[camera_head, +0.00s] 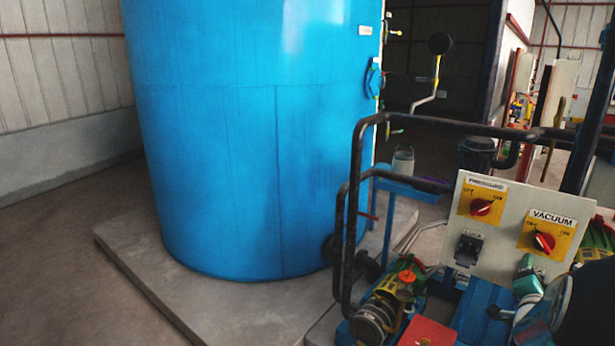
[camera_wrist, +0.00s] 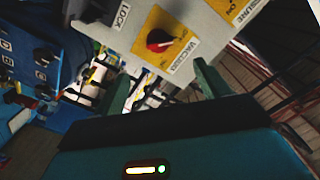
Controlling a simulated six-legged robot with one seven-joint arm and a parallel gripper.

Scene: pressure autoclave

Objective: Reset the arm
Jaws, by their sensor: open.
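My gripper (camera_wrist: 162,70) is open in the wrist view, its two green fingers spread apart with nothing held between them. Beyond the fingers is a white control panel (camera_wrist: 205,25) with a red knob (camera_wrist: 159,41) on a yellow plate labelled VACUUM. In the head view, the panel (camera_head: 510,222) stands at the right, with the VACUUM knob (camera_head: 543,242) and a second red knob (camera_head: 481,207) to its left. Teal and dark parts at the lower right of the head view, in front of the panel, seem to be my gripper and arm. Whether the fingers touch the panel cannot be told.
A large blue tank (camera_head: 250,150) stands on a concrete slab (camera_head: 150,280). A dark pipe frame (camera_head: 357,200) rises left of the panel, above a pump (camera_head: 385,305). A blue panel with black knobs (camera_wrist: 40,55) is at the wrist view's left. Open floor lies left of the tank.

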